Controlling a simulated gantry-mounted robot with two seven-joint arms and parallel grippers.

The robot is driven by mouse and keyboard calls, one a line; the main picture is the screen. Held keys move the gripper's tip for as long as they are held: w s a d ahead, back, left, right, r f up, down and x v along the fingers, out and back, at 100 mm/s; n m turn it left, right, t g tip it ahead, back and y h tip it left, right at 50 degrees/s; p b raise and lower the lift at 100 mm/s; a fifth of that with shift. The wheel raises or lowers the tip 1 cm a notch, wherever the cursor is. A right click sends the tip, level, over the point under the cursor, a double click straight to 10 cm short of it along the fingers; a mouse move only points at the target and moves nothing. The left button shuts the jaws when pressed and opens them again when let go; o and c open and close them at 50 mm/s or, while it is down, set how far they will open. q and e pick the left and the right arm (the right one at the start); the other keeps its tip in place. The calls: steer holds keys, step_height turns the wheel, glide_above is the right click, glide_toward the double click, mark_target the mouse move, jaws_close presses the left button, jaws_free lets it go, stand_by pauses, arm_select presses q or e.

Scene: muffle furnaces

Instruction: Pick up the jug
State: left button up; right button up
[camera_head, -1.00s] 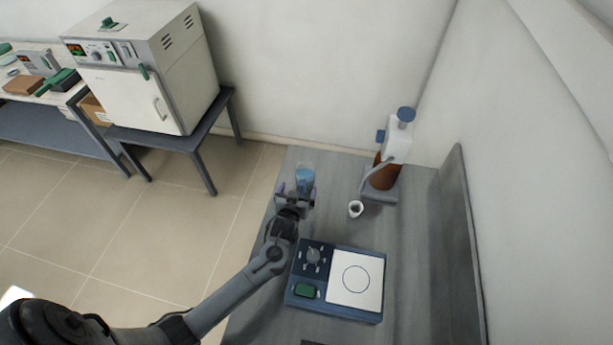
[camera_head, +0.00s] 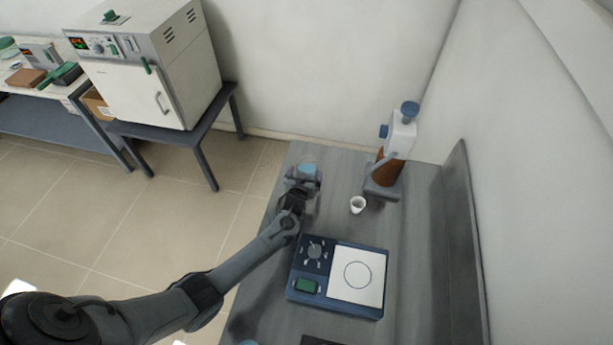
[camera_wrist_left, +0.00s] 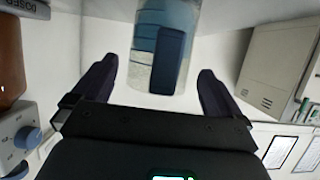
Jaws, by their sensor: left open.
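The jug (camera_head: 308,168) is a clear vessel with blue on it, near the far left end of the grey bench. Most of it is hidden behind my left gripper (camera_head: 304,181) in the head view. In the left wrist view the jug (camera_wrist_left: 164,45) shows a blue upper part and a dark blue upright strip like a handle. My left gripper also shows in the wrist view (camera_wrist_left: 155,88), its two dark fingers apart on either side of the jug's near end. I cannot tell whether they touch it. My right gripper is not in view.
A small white cup (camera_head: 358,205) stands right of the gripper. A brown bottle with a blue-topped dispenser (camera_head: 392,160) stands behind it. A blue-edged balance-like device (camera_head: 338,278) lies nearer on the bench (camera_head: 410,255). A furnace (camera_head: 150,65) stands left on its own table.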

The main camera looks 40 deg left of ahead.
arm_select(q)
steer(key=shift+w+a, duration=0.1)
steer(key=shift+w, duration=0.05)
steer(key=shift+c, duration=0.3)
steer(key=c, duration=1.6)
steer(key=shift+r, duration=0.7)
steer(key=r, duration=0.1)
steer(key=d+r, duration=0.1)
steer(key=r, duration=0.1)
steer(key=shift+s+r, duration=0.15)
steer(key=shift+s, duration=0.05)
steer(key=s+d+r, duration=0.1)
steer(key=d+r, duration=0.1)
steer(key=d, duration=0.1)
steer(key=s+d+r, duration=0.1)
steer(key=d+r, duration=0.1)
steer(key=d, duration=0.1)
steer(key=s+d+r, duration=0.2)
steer(key=d, duration=0.2)
steer(key=shift+r+p, duration=0.1)
steer(key=shift+p, duration=0.25)
